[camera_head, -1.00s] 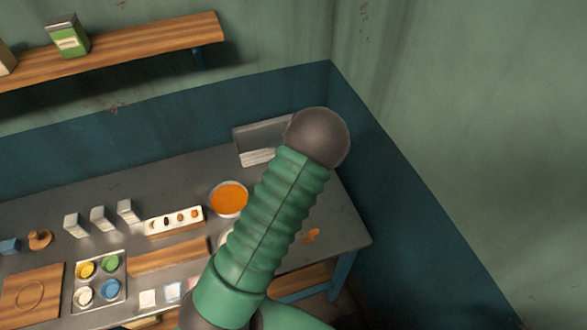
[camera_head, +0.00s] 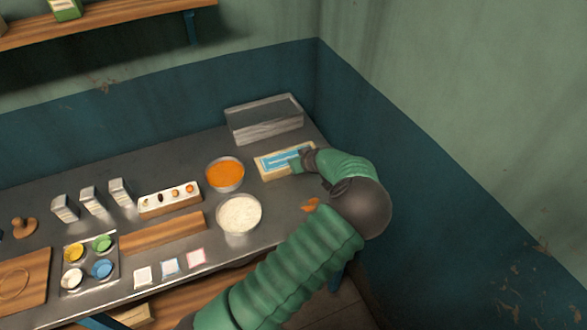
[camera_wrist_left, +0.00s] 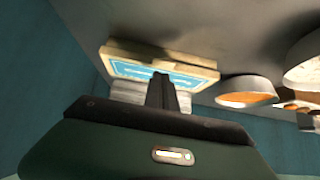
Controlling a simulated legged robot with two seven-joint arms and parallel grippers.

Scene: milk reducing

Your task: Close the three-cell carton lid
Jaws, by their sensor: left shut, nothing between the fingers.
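A cream carton with a blue-and-white panel on its upper face (camera_head: 270,164) stands at the right of the table, in front of a grey metal bin. It also shows in the left wrist view (camera_wrist_left: 140,64). The top looks flat and no open cells show. My left gripper (camera_head: 297,162) is at the carton's right end in the head view. In the left wrist view its dark fingers (camera_wrist_left: 161,78) are shut and empty, overlapping the panel's edge. I cannot tell whether they touch it. The gripper hides part of the carton. My right gripper is not in view.
The grey metal bin (camera_head: 265,128) stands against the wall. A bowl of orange contents (camera_head: 225,174), a bowl of white contents (camera_head: 239,213) and a long white box with round items (camera_head: 171,199) stand to the left. Orange pieces (camera_head: 312,206) lie near the front edge.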

